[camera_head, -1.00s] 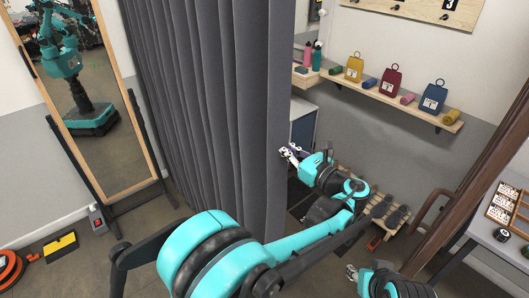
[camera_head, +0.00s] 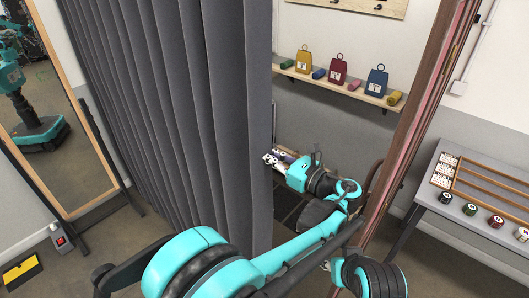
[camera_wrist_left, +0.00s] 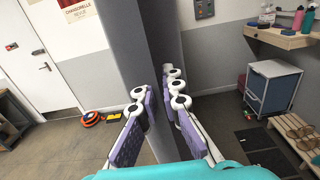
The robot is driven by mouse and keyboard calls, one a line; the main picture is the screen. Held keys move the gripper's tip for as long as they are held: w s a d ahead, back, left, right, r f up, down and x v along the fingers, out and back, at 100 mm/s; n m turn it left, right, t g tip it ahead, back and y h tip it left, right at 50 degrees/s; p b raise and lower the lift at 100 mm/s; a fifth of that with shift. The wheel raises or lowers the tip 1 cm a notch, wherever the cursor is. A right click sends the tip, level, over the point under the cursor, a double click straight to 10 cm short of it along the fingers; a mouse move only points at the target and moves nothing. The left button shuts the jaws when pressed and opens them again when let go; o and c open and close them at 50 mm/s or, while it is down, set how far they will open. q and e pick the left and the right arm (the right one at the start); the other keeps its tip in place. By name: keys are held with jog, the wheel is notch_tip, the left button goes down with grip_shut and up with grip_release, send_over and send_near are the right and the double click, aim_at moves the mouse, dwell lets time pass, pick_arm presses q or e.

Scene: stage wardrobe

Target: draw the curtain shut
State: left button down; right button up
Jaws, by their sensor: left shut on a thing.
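The grey pleated curtain (camera_head: 185,110) hangs across the left and middle of the head view, its free edge beside the wall opening. My left gripper (camera_head: 272,159) is shut on that free edge at about mid-height. In the left wrist view, my left gripper's purple-padded fingers (camera_wrist_left: 160,112) stand on both sides of the curtain edge (camera_wrist_left: 142,50). A gap shows between the curtain's edge and the brown wooden post (camera_head: 420,110) to its right.
A tall mirror (camera_head: 86,90) stands left of the curtain. A wall shelf (camera_head: 340,92) with small bags shows through the gap. A grey table (camera_head: 460,215) with a wooden rack and several round items stands at the right. A yellow-black item (camera_head: 20,270) lies on the floor.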

aim_at(266, 122)
pick_arm(q)
jog(key=c, duration=1.7)
grip_release()
jog(key=shift+r, duration=0.15)
notch_tip(266, 122, up, 10)
jog(key=shift+f, duration=0.1)
